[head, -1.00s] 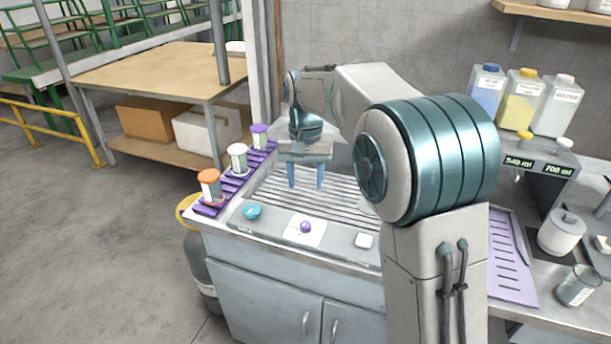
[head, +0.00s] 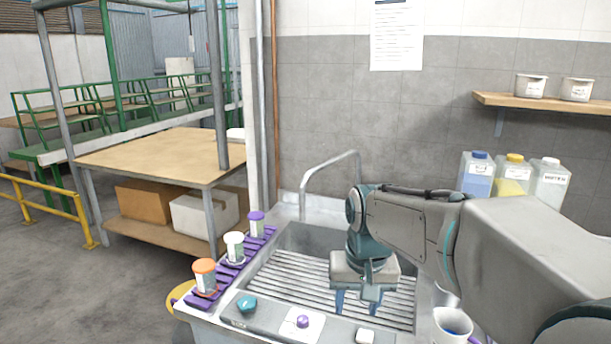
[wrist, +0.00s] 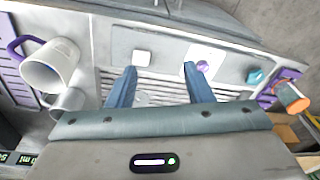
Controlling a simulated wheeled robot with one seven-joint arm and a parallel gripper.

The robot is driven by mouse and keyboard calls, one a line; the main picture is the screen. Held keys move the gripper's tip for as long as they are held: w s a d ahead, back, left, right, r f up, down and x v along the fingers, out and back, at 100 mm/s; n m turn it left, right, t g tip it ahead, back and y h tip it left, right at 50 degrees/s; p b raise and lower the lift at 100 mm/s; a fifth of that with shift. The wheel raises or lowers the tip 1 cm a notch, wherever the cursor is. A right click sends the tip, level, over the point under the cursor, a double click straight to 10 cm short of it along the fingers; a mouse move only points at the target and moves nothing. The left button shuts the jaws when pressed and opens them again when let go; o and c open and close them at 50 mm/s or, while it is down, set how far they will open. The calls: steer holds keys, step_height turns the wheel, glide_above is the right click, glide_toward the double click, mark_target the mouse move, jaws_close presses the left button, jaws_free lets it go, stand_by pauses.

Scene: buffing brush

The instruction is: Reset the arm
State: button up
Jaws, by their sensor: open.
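My gripper (head: 357,303) hangs over the ribbed sink rack (head: 290,277) in the head view, with its two blue fingers apart and pointing down. In the wrist view the gripper (wrist: 158,85) also shows open, with nothing between its fingers. My arm reaches in from the right side of the head view.
An orange-lidded jar (head: 204,279), a white-lidded jar (head: 235,247) and a purple-lidded jar (head: 256,224) stand on a purple rack left of the sink. A teal knob (head: 246,304), purple knob (head: 302,321) and white block (head: 364,336) line the front ledge. A mug (wrist: 50,66) stands nearby.

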steer(key=s+d+f, duration=0.2)
steer(key=s, duration=0.5)
steer(key=s+d+f+t, duration=0.1)
steer(key=s+d+f, duration=0.2)
steer(key=s, duration=0.4)
steer(key=shift+d+t, duration=0.3)
steer(key=shift+d, duration=0.05)
